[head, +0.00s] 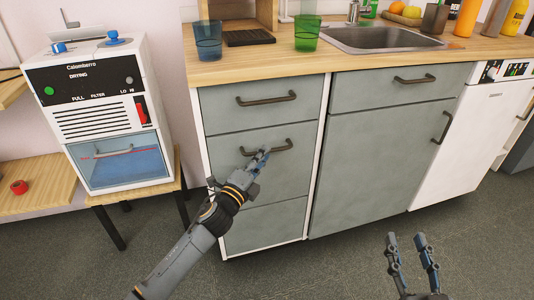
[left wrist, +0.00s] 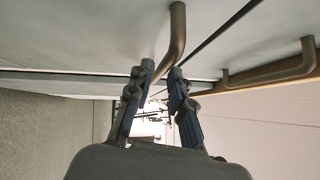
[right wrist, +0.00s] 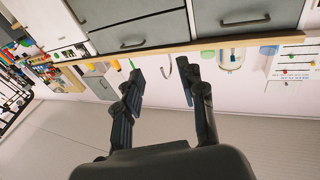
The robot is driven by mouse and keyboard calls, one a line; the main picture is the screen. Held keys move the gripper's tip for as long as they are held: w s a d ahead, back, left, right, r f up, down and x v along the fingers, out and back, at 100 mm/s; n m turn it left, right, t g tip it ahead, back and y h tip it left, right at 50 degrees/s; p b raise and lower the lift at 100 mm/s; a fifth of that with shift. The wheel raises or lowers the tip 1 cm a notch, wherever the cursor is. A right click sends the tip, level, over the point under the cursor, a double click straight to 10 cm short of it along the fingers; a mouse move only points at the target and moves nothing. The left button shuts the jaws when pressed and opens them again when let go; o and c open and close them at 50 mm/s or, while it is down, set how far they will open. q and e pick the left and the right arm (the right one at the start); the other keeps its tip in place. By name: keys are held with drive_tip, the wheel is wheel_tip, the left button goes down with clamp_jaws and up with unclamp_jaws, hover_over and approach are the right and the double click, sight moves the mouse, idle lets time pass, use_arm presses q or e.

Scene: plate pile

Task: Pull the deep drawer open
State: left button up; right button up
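A grey-green drawer unit stands left of the sink in the head view. Its middle drawer (head: 240,180) is flush with the front and has a dark bar handle (head: 298,142). My left gripper (head: 262,157) is at the left half of this handle. In the left wrist view, the handle (left wrist: 178,25) curves in between my left gripper's narrowed fingertips (left wrist: 160,72), which look shut on it; the contact itself is partly hidden. My right gripper (head: 405,240) is open and empty, low in front of the cabinet and apart from it. It also shows in the right wrist view (right wrist: 161,80).
A top drawer (head: 265,115) lies above and a bottom drawer (head: 270,225) below. A wide cabinet door (head: 375,155) is at the right, then a white appliance (head: 462,140). A drying machine (head: 105,110) stands left. The floor in front is clear.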

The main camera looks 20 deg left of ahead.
use_arm(q)
drive_tip(key=shift+x, duration=1.45)
use_arm(e)
drive_tip(key=shift+s+a+r+t, duration=0.15)
drive_tip(key=shift+r+t, duration=0.65)
drive_tip(key=shift+r, duration=0.3)
use_arm(q)
drive_tip(key=shift+c, duration=0.4)
clamp_jaws()
